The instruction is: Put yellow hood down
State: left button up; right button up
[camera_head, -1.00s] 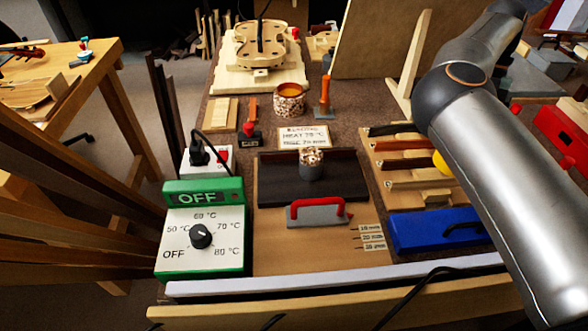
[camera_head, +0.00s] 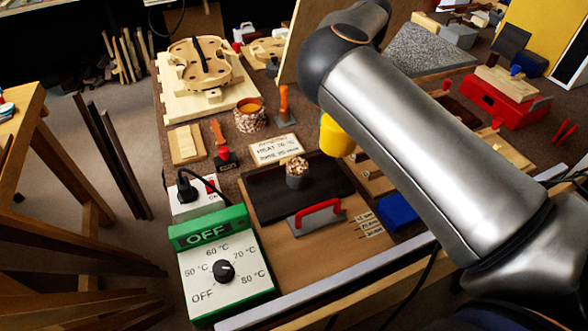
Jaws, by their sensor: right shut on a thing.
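The yellow hood (camera_head: 336,136) shows as a yellow cup-like shape beside my right forearm (camera_head: 420,150), right of the small heat sign. Part of it is hidden behind the arm. It appears to hang above the bench, over the left end of the wooden tool rack (camera_head: 372,181). My right gripper's fingers are hidden behind the forearm; the gripper is shut on the hood. My left gripper is not in view.
A green-and-white heater control box (camera_head: 225,284) reading OFF stands at the front left. A red-handled tool (camera_head: 318,222) lies in front. A violin mould (camera_head: 198,62) sits at the back left.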

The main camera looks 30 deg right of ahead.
aim_at(304, 162)
jog(key=a+r+m+t+p, duration=0.25)
jog(key=a+m+p, duration=0.25)
jog(key=a+m, duration=0.3)
jog(key=shift+y, duration=0.4)
jog(key=x, duration=0.4)
jog(key=d+x, duration=0.1)
jog(key=x, duration=0.1)
jog(key=shift+s+f, duration=0.25)
jog(key=shift+f, duration=0.1)
jog(key=shift+n+t, duration=0.25)
jog(key=shift+n, duration=0.05)
jog(key=shift+f, duration=2.35)
jog(key=shift+f, duration=0.1)
jog(key=o, duration=1.1)
jog(key=shift+f+b, duration=0.1)
jog(key=shift+b, duration=0.25)
jog(key=shift+c, duration=0.2)
jog(key=shift+o, duration=0.4)
